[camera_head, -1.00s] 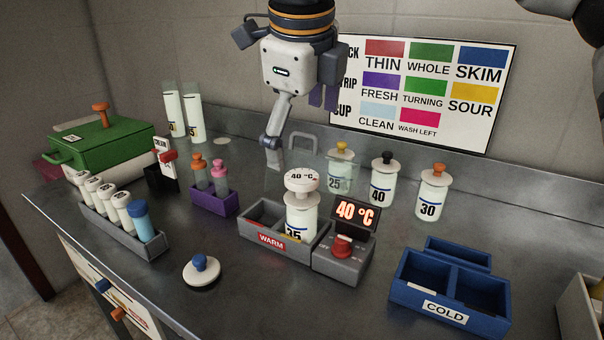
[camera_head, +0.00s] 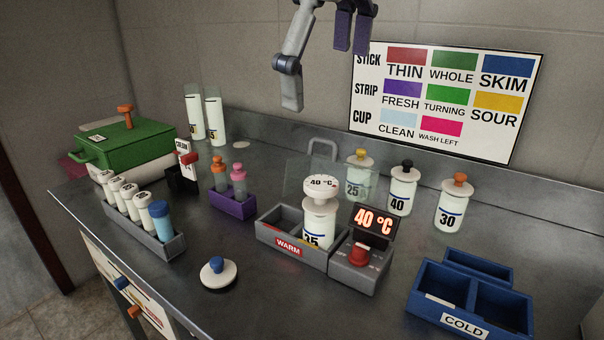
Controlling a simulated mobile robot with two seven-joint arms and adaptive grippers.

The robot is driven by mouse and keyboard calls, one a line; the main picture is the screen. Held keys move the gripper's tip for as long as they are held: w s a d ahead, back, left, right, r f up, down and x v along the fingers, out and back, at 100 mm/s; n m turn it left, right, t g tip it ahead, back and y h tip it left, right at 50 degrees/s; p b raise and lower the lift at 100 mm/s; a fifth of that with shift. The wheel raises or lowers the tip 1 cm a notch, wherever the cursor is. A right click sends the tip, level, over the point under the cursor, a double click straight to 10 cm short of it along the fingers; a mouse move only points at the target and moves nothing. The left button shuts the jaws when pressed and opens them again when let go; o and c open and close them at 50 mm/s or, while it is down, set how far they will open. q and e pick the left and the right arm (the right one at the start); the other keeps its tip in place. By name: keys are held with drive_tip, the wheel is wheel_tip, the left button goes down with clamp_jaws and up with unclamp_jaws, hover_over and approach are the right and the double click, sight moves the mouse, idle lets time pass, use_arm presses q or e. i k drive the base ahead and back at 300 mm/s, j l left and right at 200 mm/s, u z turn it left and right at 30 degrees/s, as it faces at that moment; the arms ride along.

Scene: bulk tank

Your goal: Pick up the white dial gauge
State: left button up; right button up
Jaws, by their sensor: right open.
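My left gripper is not in view.
Jars marked 25, 40 (camera_head: 401,190) and 30 (camera_head: 452,206) stand behind. A control box (camera_head: 359,266) with a lit 40 °C display adjoins the WARM block. A blue COLD tray (camera_head: 425,299) is at right. A white lid (camera_head: 218,275) lies in front, with bare counter around it.

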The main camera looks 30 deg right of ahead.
sight(321, 190)
drive_tip(key=k+j, duration=1.1)
drive_tip(key=k, duration=0.2)
